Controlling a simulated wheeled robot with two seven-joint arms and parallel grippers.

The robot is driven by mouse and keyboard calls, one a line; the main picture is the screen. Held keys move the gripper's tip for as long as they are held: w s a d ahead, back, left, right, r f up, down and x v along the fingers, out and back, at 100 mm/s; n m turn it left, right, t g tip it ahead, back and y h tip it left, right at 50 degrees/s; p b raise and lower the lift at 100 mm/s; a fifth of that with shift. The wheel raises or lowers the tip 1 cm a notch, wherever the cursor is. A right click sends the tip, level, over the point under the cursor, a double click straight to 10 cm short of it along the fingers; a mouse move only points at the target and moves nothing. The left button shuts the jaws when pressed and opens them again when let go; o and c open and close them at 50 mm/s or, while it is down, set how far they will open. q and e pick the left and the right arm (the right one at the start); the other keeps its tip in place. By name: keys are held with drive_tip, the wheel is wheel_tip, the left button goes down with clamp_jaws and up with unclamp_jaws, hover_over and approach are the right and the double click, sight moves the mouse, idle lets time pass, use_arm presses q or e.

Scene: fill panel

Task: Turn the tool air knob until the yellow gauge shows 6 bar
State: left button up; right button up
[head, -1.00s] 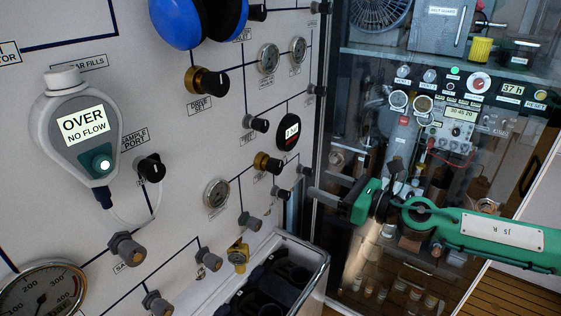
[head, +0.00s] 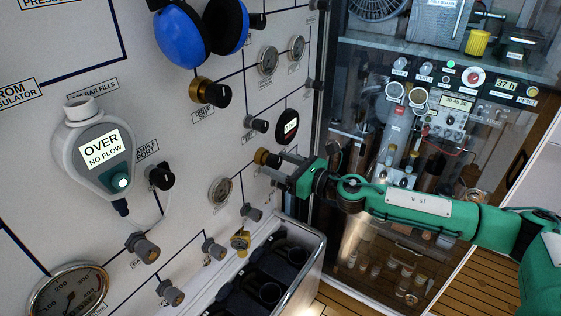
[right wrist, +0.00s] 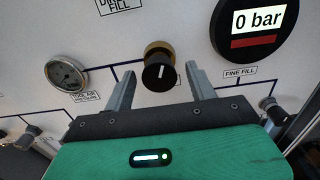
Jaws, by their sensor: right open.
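The black and brass knob (head: 265,157) projects from the panel; its black front with a white mark shows in the right wrist view (right wrist: 159,73). My right gripper (head: 274,162) is open at the panel. In the wrist view its fingertips (right wrist: 160,75) stand on either side of the knob, with gaps showing; I see no contact. A round dial gauge (right wrist: 66,74) labelled tool air pressure is left of the knob; it also shows in the head view (head: 220,189). Its rim looks grey, and its needle is too small to read. My left gripper is out of view.
A dark digital gauge (right wrist: 257,27) reads 0 bar, up and right of the knob. Other valve knobs (head: 256,124) stand nearby. A crate (head: 313,284) stands below the panel. A glass-fronted cabinet (head: 400,178) is behind my right arm.

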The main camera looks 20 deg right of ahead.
drive_tip(key=c, duration=1)
drive_tip(key=shift+m, duration=0.3)
drive_tip(key=m+p, duration=0.1)
drive_tip(key=m, duration=0.2)
drive_tip(key=shift+r, duration=0.1)
drive_tip(key=m+p, duration=0.2)
drive_tip(key=m, duration=0.2)
drive_tip(key=shift+a+m, duration=0.1)
drive_tip(key=shift+m, duration=0.3)
drive_tip(key=m+p, duration=0.1)
drive_tip(key=m, duration=0.3)
drive_tip(key=shift+r+p, duration=0.1)
drive_tip(key=shift+p, duration=0.2)
drive_tip(key=shift+m+p, duration=0.5)
drive_tip(key=shift+m, duration=1.2)
